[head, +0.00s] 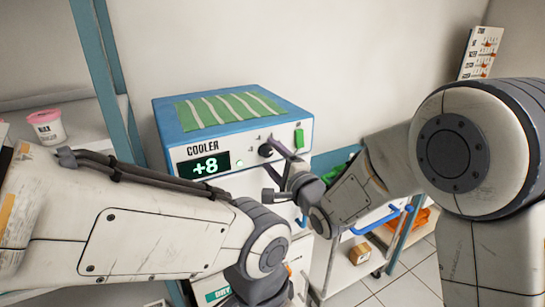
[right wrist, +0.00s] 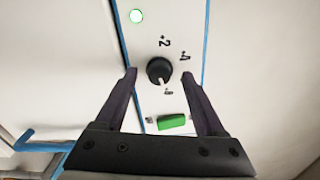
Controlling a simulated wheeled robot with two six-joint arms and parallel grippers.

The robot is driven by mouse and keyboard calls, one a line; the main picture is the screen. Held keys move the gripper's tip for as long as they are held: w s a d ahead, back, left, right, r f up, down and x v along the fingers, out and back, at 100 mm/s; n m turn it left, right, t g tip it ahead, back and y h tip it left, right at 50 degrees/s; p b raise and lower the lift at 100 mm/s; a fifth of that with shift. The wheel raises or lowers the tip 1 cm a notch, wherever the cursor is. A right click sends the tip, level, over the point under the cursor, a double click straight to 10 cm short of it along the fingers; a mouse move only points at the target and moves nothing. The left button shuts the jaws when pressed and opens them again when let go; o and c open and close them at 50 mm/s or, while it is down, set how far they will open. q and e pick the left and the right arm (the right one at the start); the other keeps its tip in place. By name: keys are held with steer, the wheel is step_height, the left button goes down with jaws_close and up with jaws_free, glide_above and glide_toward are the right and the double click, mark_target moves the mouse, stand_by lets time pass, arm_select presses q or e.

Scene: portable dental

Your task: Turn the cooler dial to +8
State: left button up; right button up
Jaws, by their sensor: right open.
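The cooler (head: 235,120) is a box with a blue top and a white front. Its display (head: 204,164) reads +8, with a lit green light beside it. The black cooler dial (head: 265,150) is on the front; in the right wrist view the dial (right wrist: 158,69) has a pale pointer toward the lower right mark. My right gripper (head: 269,152) is open in front of the dial. In the right wrist view its fingers (right wrist: 159,73) stand on either side of the dial with gaps visible. My left arm crosses the lower left, and its gripper is not visible.
A green switch (head: 299,138) is right of the dial; the switch also shows between my fingers in the right wrist view (right wrist: 171,121). A pink-lidded tub (head: 46,127) stands on the left shelf. A cart with a blue handle (head: 382,220) and a small box (head: 360,253) stands right.

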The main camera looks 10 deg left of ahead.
steer(key=b+v, duration=0.1)
steer(key=v, duration=0.8)
steer(key=shift+s+d+b, duration=0.3)
steer(key=shift+b, duration=0.1)
steer(key=s+d+f+n+g+h+p, duration=0.2)
steer(key=s+d+f+n+g+h, duration=0.1)
steer(key=s+f+n+g+h, duration=0.5)
steer(key=s+d+f+n+g+h, duration=0.1)
steer(key=s+d+n+g, duration=0.2)
steer(key=s+n, duration=0.3)
steer(key=s+d+f+n+g+h+p, duration=0.1)
steer(key=s+d+n+g, duration=0.2)
steer(key=s, duration=0.9)
steer(key=n, duration=0.3)
steer(key=shift+s+p, duration=0.2)
steer(key=shift+p, duration=0.1)
